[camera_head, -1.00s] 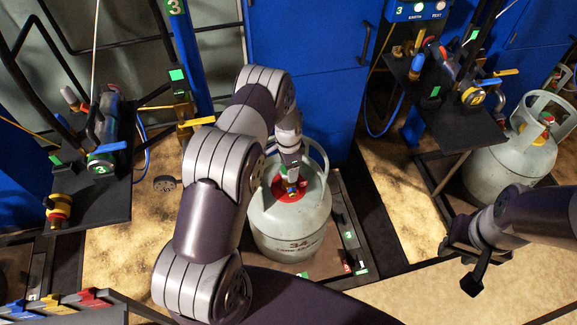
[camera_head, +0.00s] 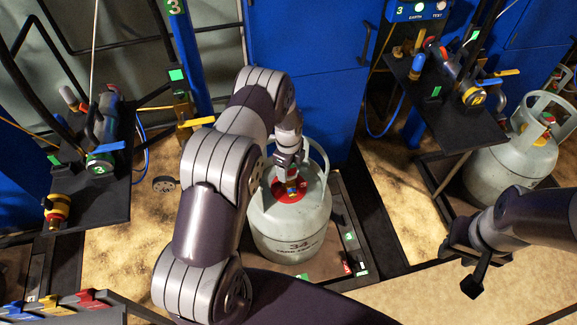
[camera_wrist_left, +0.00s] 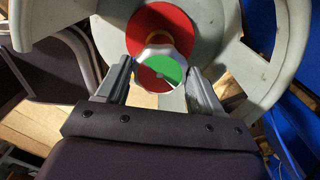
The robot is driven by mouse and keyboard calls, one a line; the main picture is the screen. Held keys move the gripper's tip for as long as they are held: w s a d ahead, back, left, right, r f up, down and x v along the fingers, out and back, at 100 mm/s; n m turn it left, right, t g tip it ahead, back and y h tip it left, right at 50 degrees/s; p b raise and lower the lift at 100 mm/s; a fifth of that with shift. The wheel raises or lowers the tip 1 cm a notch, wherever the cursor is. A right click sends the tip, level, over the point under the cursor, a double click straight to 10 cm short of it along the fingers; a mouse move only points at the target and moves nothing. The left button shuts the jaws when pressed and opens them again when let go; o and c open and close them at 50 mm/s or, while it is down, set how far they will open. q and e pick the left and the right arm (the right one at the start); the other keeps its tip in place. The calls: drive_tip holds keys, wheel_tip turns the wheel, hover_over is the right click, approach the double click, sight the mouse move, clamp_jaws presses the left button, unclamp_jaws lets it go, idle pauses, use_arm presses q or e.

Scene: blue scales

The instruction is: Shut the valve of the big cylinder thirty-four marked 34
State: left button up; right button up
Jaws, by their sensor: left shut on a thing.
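The big grey cylinder (camera_head: 290,228) marked 34 stands upright on a dark platform, with a red disc (camera_head: 294,194) around its valve inside the collar. My left gripper (camera_head: 290,178) reaches down inside the collar. It shows in the left wrist view (camera_wrist_left: 159,76) with its fingers on either side of the handwheel, shut on it. My right gripper (camera_head: 475,270) is at the right, away from the cylinder; its finger gap is unclear.
Another grey cylinder (camera_head: 500,168) stands at the right. Black stands with fittings are at the left (camera_head: 95,190) and right (camera_head: 450,115). Blue cabinets (camera_head: 300,70) close off the back. A rack with coloured handles (camera_head: 50,302) is at the lower left.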

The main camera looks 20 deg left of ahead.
use_arm(q)
drive_tip(key=shift+m, duration=0.9)
drive_tip(key=o, duration=1)
drive_tip(key=shift+o, duration=0.2)
drive_tip(key=shift+r, duration=0.1)
wheel_tip(320, 180, up, 12)
drive_tip(key=p, duration=0.1)
drive_tip(key=shift+r+p, duration=0.25)
drive_tip(key=shift+p, duration=0.05)
